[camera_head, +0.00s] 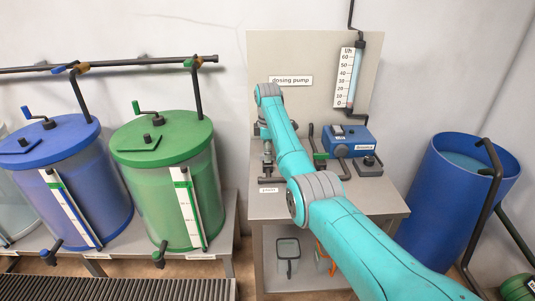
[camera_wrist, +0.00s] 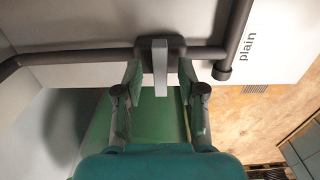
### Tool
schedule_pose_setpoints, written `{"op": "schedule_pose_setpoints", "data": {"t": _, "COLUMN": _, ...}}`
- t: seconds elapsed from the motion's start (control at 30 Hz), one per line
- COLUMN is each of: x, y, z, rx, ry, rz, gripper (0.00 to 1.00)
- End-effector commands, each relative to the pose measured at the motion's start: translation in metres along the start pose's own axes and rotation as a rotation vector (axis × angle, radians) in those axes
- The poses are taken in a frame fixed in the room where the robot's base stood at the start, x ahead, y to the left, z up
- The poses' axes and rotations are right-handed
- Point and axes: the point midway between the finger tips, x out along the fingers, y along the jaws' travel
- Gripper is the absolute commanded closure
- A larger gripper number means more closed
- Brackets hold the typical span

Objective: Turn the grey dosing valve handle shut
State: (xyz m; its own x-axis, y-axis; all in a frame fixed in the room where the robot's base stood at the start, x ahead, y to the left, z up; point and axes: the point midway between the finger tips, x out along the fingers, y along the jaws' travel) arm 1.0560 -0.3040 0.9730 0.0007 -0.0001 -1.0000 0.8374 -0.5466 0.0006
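The grey dosing valve handle (camera_wrist: 160,68) is a flat light-grey bar in the wrist view. It sits on a dark valve body (camera_wrist: 176,46) on a dark pipe and lies across the pipe's line. My gripper (camera_wrist: 160,78) is open, with one finger on each side of the handle and a visible gap on both sides. The fingertips are close to the pipe; I cannot tell whether they touch it. In the head view my arm covers most of the gripper, and I cannot make out the handle there.
The dark pipe (camera_wrist: 85,55) runs across the wrist view near a "plain" label (camera_wrist: 246,46). In the head view, a blue dosing pump (camera_head: 345,140) stands right of my arm on the grey bench (camera_head: 375,200). Green (camera_head: 165,175) and blue tanks (camera_head: 85,180) stand left, a blue barrel (camera_head: 450,200) right.

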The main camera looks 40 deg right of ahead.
Motion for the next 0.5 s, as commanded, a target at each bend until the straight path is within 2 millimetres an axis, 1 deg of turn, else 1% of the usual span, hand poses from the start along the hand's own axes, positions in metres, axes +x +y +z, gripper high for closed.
{"op": "schedule_pose_setpoints", "data": {"t": 0.17, "x": -0.002, "y": 0.000, "z": 0.000, "rx": 0.000, "ry": 0.000, "rz": 0.000, "gripper": 0.60}}
{"op": "schedule_pose_setpoints", "data": {"t": 0.27, "x": -0.010, "y": 0.001, "z": 0.000, "rx": 0.001, "ry": 0.000, "rz": 0.002, "gripper": 0.60}}
{"op": "schedule_pose_setpoints", "data": {"t": 0.37, "x": -0.024, "y": 0.001, "z": 0.000, "rx": 0.001, "ry": 0.000, "rz": 0.002, "gripper": 0.60}}
{"op": "schedule_pose_setpoints", "data": {"t": 0.5, "x": -0.052, "y": 0.001, "z": 0.000, "rx": 0.000, "ry": 0.000, "rz": 0.003, "gripper": 0.60}}
